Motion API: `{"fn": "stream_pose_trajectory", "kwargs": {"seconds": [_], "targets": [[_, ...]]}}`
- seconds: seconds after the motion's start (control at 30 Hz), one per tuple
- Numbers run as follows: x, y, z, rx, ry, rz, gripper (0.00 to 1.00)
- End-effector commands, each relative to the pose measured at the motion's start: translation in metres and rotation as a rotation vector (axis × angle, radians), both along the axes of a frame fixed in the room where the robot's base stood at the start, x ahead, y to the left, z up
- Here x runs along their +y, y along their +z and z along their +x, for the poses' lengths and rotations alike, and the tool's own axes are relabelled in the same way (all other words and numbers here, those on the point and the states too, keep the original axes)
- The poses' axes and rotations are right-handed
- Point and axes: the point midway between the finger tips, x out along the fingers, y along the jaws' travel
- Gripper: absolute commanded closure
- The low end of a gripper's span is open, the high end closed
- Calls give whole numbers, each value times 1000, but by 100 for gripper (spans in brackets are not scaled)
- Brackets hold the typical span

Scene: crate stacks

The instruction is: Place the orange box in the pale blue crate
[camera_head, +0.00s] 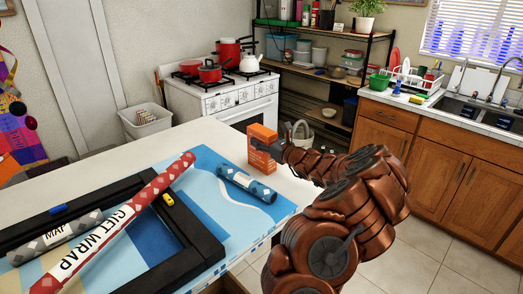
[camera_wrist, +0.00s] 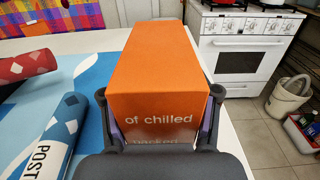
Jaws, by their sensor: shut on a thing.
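The orange box (camera_head: 262,146) is upright at the far right end of the white table in the head view. My gripper (camera_head: 278,148) reaches it from the right and is shut on it. In the wrist view the box (camera_wrist: 160,75) fills the middle, with white lettering on its near face, and my gripper's fingers (camera_wrist: 158,118) press its two sides. I cannot tell whether its base touches the table. I cannot make out a pale blue crate in either view.
On the table (camera_head: 120,160) lie a blue poster mat (camera_head: 255,210), a black frame (camera_head: 190,235), a red gift-wrap roll (camera_head: 120,220), a grey map tube (camera_head: 55,238) and a blue tube (camera_head: 246,184). A stove (camera_head: 225,97) stands behind. Tiled floor is open at right.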

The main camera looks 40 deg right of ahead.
Motion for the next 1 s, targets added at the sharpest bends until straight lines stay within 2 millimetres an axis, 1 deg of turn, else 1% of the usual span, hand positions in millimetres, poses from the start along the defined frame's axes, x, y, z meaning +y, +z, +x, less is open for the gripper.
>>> {"fn": "stream_pose_trajectory", "kwargs": {"seconds": [0.03,0.2,0.43,0.57,0.77,0.9,1.0], "targets": [[0,0,0,0,0,0,75],[0,0,0,-1,0,0,91],[0,1,0,-1,0,0,92],[0,5,0,-2,0,-1,92],[0,21,0,-4,1,-4,92],[1,36,0,-5,2,-3,92],[3,37,-12,-5,-2,2,92]]}}
